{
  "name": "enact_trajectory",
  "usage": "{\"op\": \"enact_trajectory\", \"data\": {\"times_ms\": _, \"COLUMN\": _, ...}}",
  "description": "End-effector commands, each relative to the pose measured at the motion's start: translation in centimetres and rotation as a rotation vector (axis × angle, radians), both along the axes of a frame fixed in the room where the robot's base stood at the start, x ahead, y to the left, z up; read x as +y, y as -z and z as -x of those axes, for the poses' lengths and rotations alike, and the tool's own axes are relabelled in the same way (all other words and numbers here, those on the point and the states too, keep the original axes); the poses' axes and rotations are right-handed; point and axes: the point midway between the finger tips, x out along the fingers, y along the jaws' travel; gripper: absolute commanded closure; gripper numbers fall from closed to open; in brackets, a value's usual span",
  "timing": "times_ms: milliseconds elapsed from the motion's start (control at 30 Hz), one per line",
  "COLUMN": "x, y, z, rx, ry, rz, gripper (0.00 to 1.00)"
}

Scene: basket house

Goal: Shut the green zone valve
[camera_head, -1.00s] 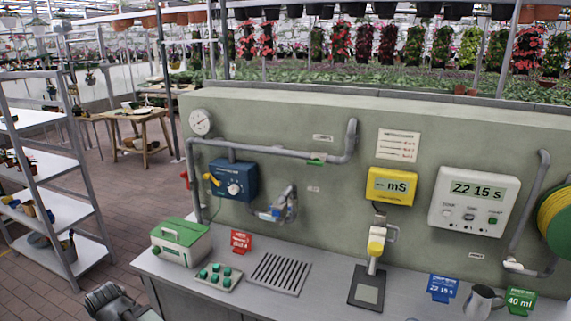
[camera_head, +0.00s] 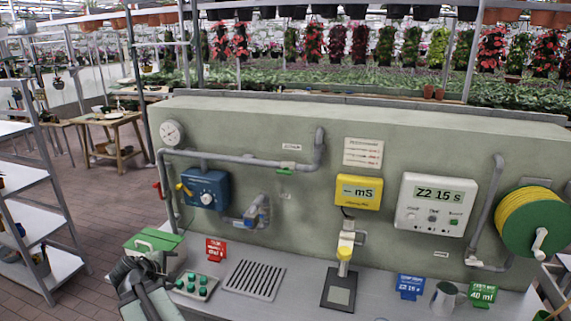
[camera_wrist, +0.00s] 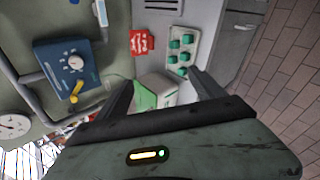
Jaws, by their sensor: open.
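A small green valve handle (camera_head: 284,171) sits on the grey pipe (camera_head: 235,159) on the panel wall, lying along the pipe near its upward bend. I do not make it out in the wrist view. My gripper (camera_head: 148,266) is at the lower left in the head view, in front of the green-and-white case, well left of and below the green handle. In the wrist view my gripper (camera_wrist: 163,92) has its two fingers spread apart, with nothing held between them.
A blue controller box (camera_head: 205,188) with a yellow lever, a red lever (camera_head: 157,190) and a gauge (camera_head: 172,132) are on the wall. The green-and-white case (camera_wrist: 155,92), button tray (camera_head: 196,286) and red card (camera_head: 215,250) stand on the bench. A shelf rack (camera_head: 40,225) stands left.

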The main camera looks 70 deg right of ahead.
Motion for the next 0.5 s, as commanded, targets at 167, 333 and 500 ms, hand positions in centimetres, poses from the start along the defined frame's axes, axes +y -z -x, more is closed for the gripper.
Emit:
{"op": "enact_trajectory", "data": {"times_ms": 167, "x": -19.0, "y": -12.9, "z": 11.7, "rx": 0.444, "ry": -0.151, "rz": 0.496, "gripper": 0.22}}
{"op": "enact_trajectory", "data": {"times_ms": 333, "x": -27.5, "y": -20.2, "z": 21.3, "rx": 0.948, "ry": -0.289, "rz": 0.736, "gripper": 0.22}}
{"op": "enact_trajectory", "data": {"times_ms": 500, "x": -30.1, "y": -22.4, "z": 25.3, "rx": 1.207, "ry": -0.368, "rz": 0.799, "gripper": 0.22}}
